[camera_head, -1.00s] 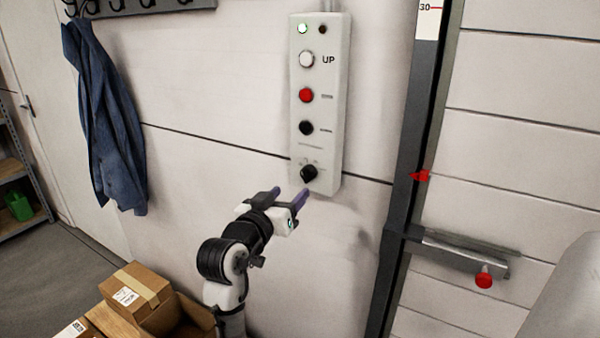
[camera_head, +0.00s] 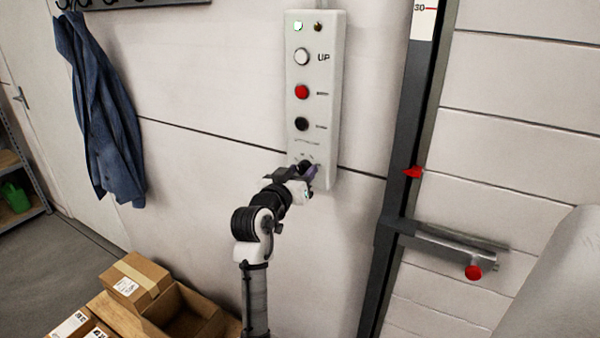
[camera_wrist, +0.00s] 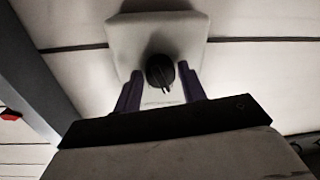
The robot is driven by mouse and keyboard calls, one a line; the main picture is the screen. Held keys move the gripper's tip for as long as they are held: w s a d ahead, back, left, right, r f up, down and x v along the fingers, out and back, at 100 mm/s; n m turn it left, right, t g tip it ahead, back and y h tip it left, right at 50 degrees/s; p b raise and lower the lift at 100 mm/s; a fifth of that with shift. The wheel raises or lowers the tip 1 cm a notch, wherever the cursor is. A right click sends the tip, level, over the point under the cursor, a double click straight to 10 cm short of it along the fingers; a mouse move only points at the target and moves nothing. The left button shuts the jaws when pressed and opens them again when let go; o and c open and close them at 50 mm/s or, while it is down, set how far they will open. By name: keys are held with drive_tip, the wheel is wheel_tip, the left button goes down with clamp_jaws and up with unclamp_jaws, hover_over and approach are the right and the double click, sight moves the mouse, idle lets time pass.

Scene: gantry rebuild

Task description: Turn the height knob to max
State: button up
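The height knob (camera_wrist: 160,72) is a round black knob at the bottom of the white control panel (camera_head: 313,70). In the head view my gripper (camera_head: 300,172) is at the panel's lower end and mostly covers the knob. In the wrist view my gripper (camera_wrist: 160,95) has its two purple fingers apart, one on each side of the knob, with visible gaps. The knob shows a ridge or pointer line toward the gripper. I cannot read its scale marks. Above it the panel carries a black button (camera_head: 302,124), a red button (camera_head: 302,92) and a white UP button (camera_head: 302,57).
A dark vertical rail (camera_head: 405,140) with a red pointer (camera_head: 413,172) and a scale stands to the right. A bracket with a red knob (camera_head: 474,272) juts from it. Cardboard boxes (camera_head: 150,290) lie at the lower left. A blue jacket (camera_head: 108,130) hangs on the wall.

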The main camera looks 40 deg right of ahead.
drive_tip(key=c, duration=0.6)
drive_tip(key=shift+f+m+b, duration=0.2)
drive_tip(key=shift+m+b, duration=0.2)
drive_tip(key=shift+b, duration=0.25)
drive_tip(key=m+b, duration=0.2)
drive_tip(key=b, duration=0.1)
drive_tip(key=shift+f, duration=0.1)
drive_tip(key=m+b, duration=0.4)
drive_tip(key=b, duration=0.1)
drive_tip(key=shift+m, duration=0.3)
drive_tip(key=m+b, duration=0.5)
drive_tip(key=shift+a+m+h, duration=0.1)
drive_tip(key=shift+m+h, duration=0.2)
drive_tip(key=shift+h, duration=0.1)
drive_tip(key=m+b, duration=0.3)
drive_tip(key=m, duration=0.2)
drive_tip(key=shift+m+g+b, duration=0.3)
drive_tip(key=shift+g+b, duration=0.05)
drive_tip(key=shift+g, duration=0.05)
